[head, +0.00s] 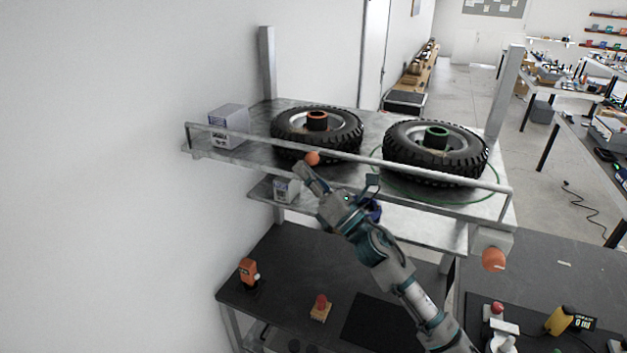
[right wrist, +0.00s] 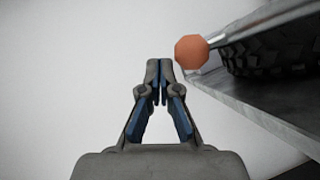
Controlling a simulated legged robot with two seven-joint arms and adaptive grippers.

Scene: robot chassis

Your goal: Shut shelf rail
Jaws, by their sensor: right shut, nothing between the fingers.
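The shelf rail (head: 420,171) is a long metal bar along the front of the upper shelf (head: 204,152). An orange knob (head: 312,158) shows at the rail's middle-left; in the right wrist view the orange knob (right wrist: 191,51) is at the end of a metal bar, right of my fingertips. My right gripper (head: 300,168) is shut and empty, just left of and slightly below the knob, apparently apart from it. Its closed fingers also show in the right wrist view (right wrist: 159,68). I cannot tell how far the rail is from its closed position. My left gripper is not in view.
A box (head: 228,126) sits at the shelf's left. A small box (head: 286,190) is on the lower shelf. A dark table (head: 285,270) lies below.

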